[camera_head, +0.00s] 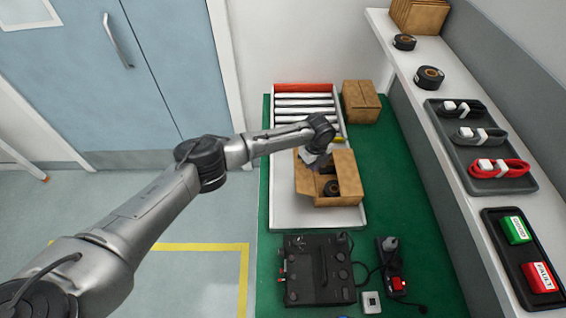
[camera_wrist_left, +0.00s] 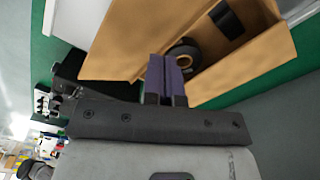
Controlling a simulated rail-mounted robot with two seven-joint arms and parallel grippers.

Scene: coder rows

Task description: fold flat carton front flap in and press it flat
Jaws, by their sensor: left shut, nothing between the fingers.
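The flat carton (camera_head: 348,170) is an open brown cardboard box on the white tray end of the conveyor. In the left wrist view it fills the upper right, with one wide flap (camera_wrist_left: 128,42) standing out from the opening. Black rolls lie inside, one (camera_head: 332,188) clearly visible; a roll also shows in the left wrist view (camera_wrist_left: 184,54). My left gripper (camera_head: 319,163) is over the carton's left part, partly hidden by its own wrist. Its purple-grey fingers (camera_wrist_left: 166,62) are shut and empty beside the flap's edge; contact cannot be told. My right gripper is not in view.
A roller conveyor (camera_head: 304,106) lies behind the carton. A closed brown box (camera_head: 360,102) stands behind right. A black device (camera_head: 318,270) and a small tool holder (camera_head: 391,268) sit in front. A shelf (camera_head: 425,98) with tape and trays runs along the right. Green mat (camera_head: 392,180) is bare right of the carton.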

